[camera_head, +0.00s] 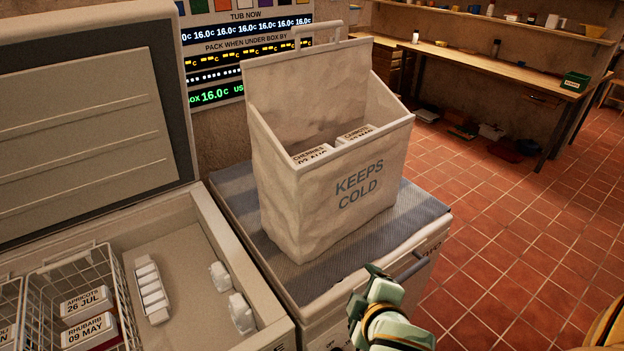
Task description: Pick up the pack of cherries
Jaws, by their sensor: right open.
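The pack of cherries (312,155) is a white-topped pack labelled CHERRIES with an AUG date. It sits in the left part of the open cream KEEPS COLD bag (335,205), and the bag's front wall hides its lower part. My right gripper (370,292) is open, low in front and to the right of the bag, apart from it and from the pack. It looks empty, though its fingers are partly hard to make out. My left gripper is out of view.
A pack marked CARROTS (356,133) sits beside the cherries. The bag stands on a blue-grey mat (415,210). At left an open chest freezer (165,225) holds wire baskets with apricots (87,303) and rhubarb (90,330) packs. The bag's raised lid (310,90) stands behind its opening.

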